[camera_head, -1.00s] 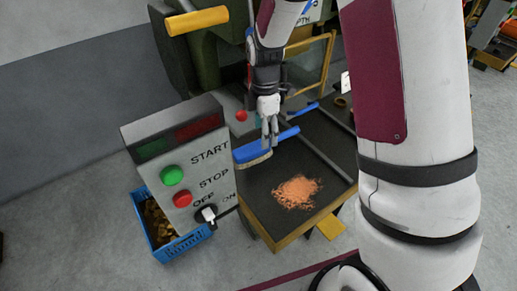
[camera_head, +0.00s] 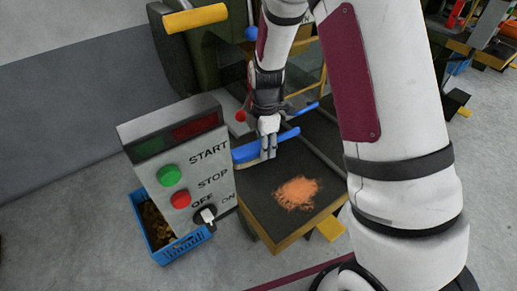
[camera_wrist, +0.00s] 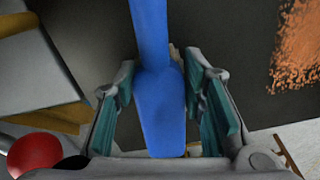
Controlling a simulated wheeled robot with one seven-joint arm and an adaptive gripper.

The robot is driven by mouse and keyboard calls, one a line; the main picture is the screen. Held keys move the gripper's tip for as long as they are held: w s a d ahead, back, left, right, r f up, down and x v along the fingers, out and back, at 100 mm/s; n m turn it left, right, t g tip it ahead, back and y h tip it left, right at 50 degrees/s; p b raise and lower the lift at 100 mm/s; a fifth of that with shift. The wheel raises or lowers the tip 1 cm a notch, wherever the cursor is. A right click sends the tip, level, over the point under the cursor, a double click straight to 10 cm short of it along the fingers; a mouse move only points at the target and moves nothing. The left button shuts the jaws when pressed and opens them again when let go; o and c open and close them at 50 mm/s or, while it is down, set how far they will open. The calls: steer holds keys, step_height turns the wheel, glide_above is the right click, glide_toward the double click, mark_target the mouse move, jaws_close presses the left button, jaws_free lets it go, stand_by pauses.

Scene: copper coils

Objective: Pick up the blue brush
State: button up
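The blue brush (camera_head: 284,136) lies on the dark table top, its bristle end to the left beside the control box. My gripper (camera_head: 268,156) points down over the middle of the brush. In the wrist view the brush (camera_wrist: 160,105) runs between the two teal finger pads of my gripper (camera_wrist: 165,110). A narrow gap shows on each side of the brush, so the fingers look open and straddle it. The fingers hide a part of the brush in the head view.
A pile of copper shavings (camera_head: 297,193) lies on the table (camera_head: 262,212) in front of the brush. The control box (camera_head: 160,140) with green and red buttons stands close on the left. A blue crate (camera_head: 185,245) is on the floor below it. A red knob (camera_wrist: 35,155) shows at lower left.

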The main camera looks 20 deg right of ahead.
steer(key=shift+c, duration=1.3)
steer(key=shift+r, duration=0.1)
steer(key=shift+r, duration=0.6)
step_height(320, 180, up, 2)
steer(key=shift+r+p, duration=0.15)
steer(key=shift+p, duration=0.15)
steer(key=s, duration=0.5)
steer(key=s+r, duration=0.1)
steer(key=s, duration=0.4)
steer(key=s+p, duration=0.1)
steer(key=s, duration=0.5)
steer(key=shift+a+r, duration=0.1)
steer(key=shift+r, duration=0.05)
